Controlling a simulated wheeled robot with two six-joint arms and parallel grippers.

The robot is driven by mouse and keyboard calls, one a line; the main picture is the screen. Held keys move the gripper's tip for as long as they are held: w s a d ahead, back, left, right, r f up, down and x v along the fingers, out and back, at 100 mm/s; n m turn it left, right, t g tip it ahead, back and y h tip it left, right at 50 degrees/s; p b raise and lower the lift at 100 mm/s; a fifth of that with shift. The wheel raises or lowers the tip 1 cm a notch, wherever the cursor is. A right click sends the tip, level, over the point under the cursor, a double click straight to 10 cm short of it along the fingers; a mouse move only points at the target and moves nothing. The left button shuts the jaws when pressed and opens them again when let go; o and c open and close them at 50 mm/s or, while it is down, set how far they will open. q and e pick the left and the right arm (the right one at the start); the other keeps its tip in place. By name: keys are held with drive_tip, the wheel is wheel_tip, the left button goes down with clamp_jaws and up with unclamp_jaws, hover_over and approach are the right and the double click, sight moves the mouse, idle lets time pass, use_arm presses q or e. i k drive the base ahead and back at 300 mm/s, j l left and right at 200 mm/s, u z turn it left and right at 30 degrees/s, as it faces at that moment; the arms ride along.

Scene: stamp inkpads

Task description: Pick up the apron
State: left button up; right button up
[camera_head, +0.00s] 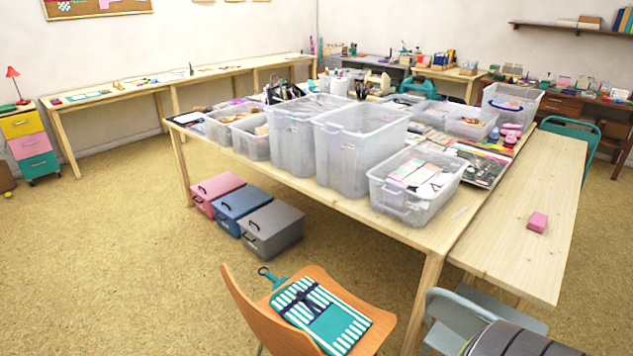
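A folded teal and white striped cloth with dark ties, which looks like the apron (318,315), lies on the seat of an orange wooden chair (262,322) at the bottom centre. A teal loop of it hangs at the back left of the seat. Neither of my grippers shows in the head view, and nothing touches the cloth.
A large wooden table (330,198) with clear plastic bins (360,145) stands beyond the chair. A bench-height wooden top (515,240) with a pink block (537,222) is at right. Open floor (110,270) lies at left.

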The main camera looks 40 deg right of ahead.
sight(335, 326)
drive_tip(key=i+j+z, duration=0.15)
drive_tip(key=z, duration=0.35)
drive_tip(key=i+j+z, duration=0.25)
drive_tip(key=z, duration=0.2)
drive_tip(key=i+j+z, duration=0.2)
drive_tip(key=z, duration=0.3)
drive_tip(key=j+z, duration=0.45)
drive_tip(key=i, duration=0.05)
